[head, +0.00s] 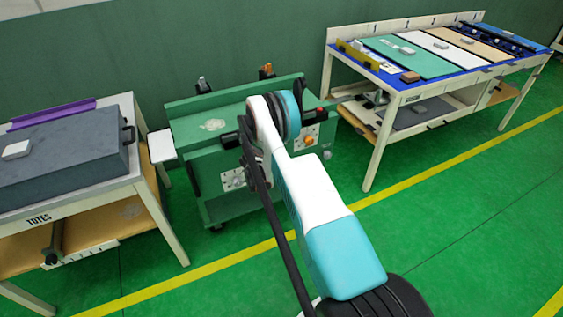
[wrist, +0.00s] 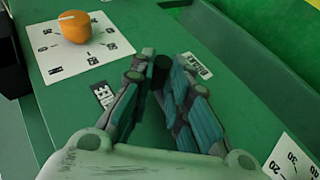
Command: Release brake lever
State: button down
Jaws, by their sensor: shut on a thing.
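In the wrist view my gripper (wrist: 160,78) has its two teal-and-grey fingers closed around a dark, short handle (wrist: 162,66), which I take to be the brake lever. The handle stands out from a green panel (wrist: 230,110), between the fingertips. Its lower part is hidden by the fingers. A small white label with dark lettering (wrist: 196,67) lies just right of the fingertips, and another label (wrist: 103,95) lies left of them. In the head view my arm covers the middle of the green cart, and I cannot make out the gripper or handle there.
An orange knob (wrist: 75,26) on a white dial plate (wrist: 70,62) is up and left of my fingers. The green cart (head: 208,125) stands between a bench with a grey case (head: 62,162) and a long table with coloured mats (head: 400,60). Green floor (head: 470,220) is clear at right.

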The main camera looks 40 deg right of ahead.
jog(key=shift+w+a+r+n+h, duration=0.1)
jog(key=shift+r+n+h, duration=0.3)
jog(key=shift+h, duration=0.4)
jog(key=shift+r, duration=0.1)
jog(key=c, duration=1.5)
grip_release()
jog(key=shift+c, duration=0.2)
jog(key=v, duration=1.2)
jog(key=shift+a, duration=0.1)
